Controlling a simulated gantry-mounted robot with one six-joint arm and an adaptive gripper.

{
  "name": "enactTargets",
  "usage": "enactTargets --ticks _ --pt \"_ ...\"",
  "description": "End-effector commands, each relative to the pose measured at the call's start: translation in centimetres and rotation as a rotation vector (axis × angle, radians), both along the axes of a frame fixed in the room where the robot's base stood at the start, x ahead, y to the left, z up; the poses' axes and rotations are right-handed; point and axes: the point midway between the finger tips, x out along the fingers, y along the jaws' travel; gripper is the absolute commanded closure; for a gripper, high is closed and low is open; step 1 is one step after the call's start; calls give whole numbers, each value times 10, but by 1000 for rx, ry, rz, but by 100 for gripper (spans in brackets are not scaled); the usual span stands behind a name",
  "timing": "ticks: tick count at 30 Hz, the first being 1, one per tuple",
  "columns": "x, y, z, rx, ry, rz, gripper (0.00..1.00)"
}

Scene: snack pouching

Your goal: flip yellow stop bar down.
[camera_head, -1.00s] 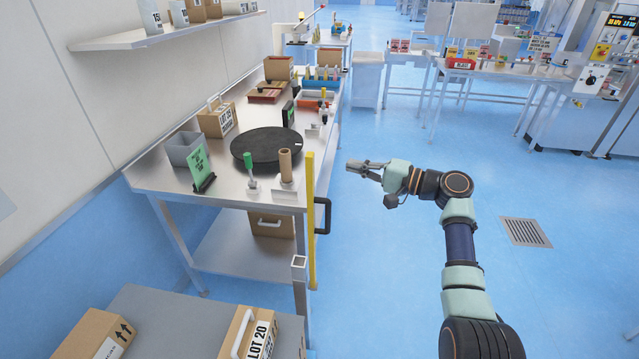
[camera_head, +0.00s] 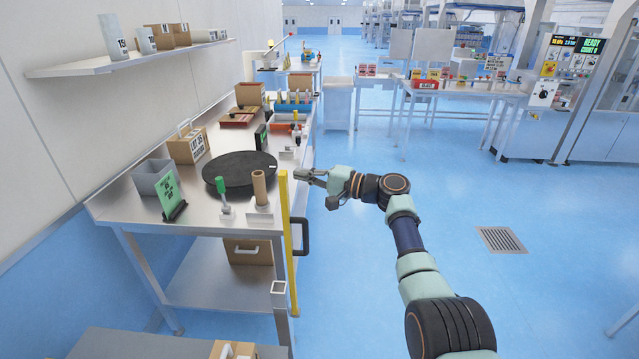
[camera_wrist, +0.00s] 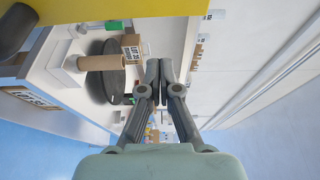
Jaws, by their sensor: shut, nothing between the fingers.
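The yellow stop bar (camera_head: 288,243) stands upright at the near right corner of the steel table, with a black handle (camera_head: 302,237) on its right side. In the wrist view a broad yellow strip, the bar (camera_wrist: 110,32), crosses the upper left, close to the camera. My gripper (camera_head: 298,173) is shut and empty. In the head view its fingertips appear just right of the bar's top end; I cannot tell whether they touch it. In the wrist view the fingertips (camera_wrist: 159,68) are together with nothing between them.
A brown cardboard tube (camera_head: 259,189) and a green-topped lever (camera_head: 222,190) stand at the table's near edge, beside the bar. A black round turntable (camera_head: 240,170) lies behind them. A green sign (camera_head: 169,190) stands to the left.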

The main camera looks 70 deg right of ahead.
Motion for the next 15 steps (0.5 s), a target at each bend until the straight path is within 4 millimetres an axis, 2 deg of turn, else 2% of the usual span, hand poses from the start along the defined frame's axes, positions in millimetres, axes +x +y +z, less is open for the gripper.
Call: enactTargets --ticks 3,15 --pt "15 1 -2 1 0 1 100" --pt "4 27 -1 -1 0 0 100"
